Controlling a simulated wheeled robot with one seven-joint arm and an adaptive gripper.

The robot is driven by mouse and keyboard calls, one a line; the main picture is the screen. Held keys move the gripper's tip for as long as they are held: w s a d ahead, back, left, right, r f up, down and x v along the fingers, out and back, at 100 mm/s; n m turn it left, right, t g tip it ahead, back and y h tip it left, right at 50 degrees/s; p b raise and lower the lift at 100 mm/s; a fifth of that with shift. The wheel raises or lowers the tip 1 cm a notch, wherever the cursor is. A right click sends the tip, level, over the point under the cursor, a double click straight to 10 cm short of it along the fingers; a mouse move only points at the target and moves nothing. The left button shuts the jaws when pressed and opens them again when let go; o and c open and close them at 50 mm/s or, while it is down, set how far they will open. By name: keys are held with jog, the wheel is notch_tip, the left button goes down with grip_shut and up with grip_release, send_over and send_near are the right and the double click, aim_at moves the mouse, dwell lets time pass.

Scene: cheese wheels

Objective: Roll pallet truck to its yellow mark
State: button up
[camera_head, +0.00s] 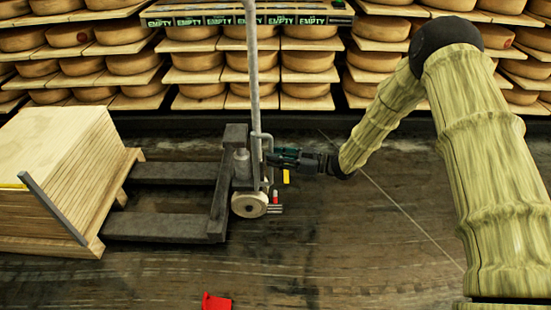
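The grey pallet truck (218,202) stands left of centre, with its two forks pointing left towards a pallet stacked with pale boards (62,165). Its tall handle pole (253,70) rises upright, and a pale wheel (249,204) shows at its base. My gripper (272,158) reaches in from the right at the truck's looped bar (266,142), touching or very close to it. The fingertips are small and dark, so I cannot tell whether they are closed on the bar. A small yellow patch (286,176) shows just below my gripper; I cannot tell whether it is a floor mark.
Shelves of cheese wheels (310,60) line the back, with a stack marked EMPTY (245,16) among them. A slanted grey bar (52,208) stands before the boards. A red object (215,301) lies at the front. The dark floor (370,240) right of the truck is clear, crossed by a thin line.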

jog(key=shift+o, duration=1)
jog(key=shift+w+r, duration=0.1)
jog(key=shift+w, duration=0.05)
jog(key=shift+s+d, duration=0.1)
jog(key=shift+s, duration=0.1)
jog(key=s+d, duration=0.2)
jog(key=d, duration=0.9)
jog(key=shift+d, duration=0.3)
jog(key=shift+s, duration=0.1)
